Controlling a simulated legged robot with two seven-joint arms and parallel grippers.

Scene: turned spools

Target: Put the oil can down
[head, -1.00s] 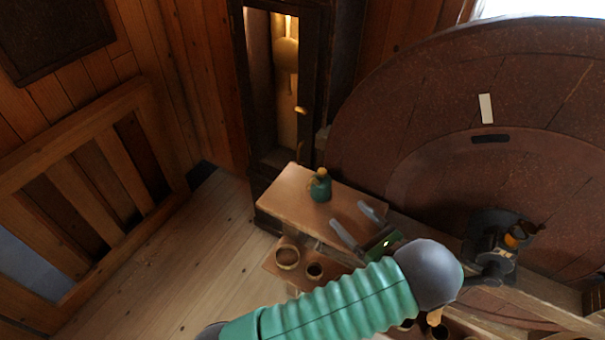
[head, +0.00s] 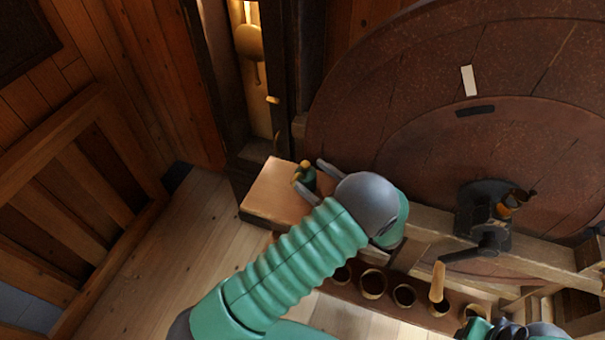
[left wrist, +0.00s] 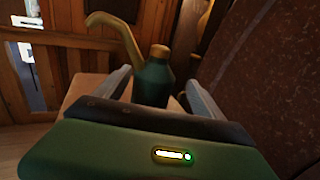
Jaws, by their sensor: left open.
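The oil can (head: 306,177) is small and dark green with a brass top and spout. It stands upright on the light wooden shelf top (head: 266,196), left of the big round wheel. In the left wrist view the oil can (left wrist: 153,82) stands between the two finger tips, its spout curving up to the left. My left gripper (head: 312,180) is open, with a finger on either side of the can; gaps show between fingers and can in the wrist view. The arm hides the shelf's right part. At the bottom right, part of my right arm shows, but its gripper cannot be made out.
The large brown wheel (head: 400,90) stands just right of the shelf. A dark bracket with a crank (head: 485,220) sits on the beam. A lower rack (head: 350,310) holds several round cups. A tall clock-like case (head: 247,100) rises behind the shelf. Floor at left is clear.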

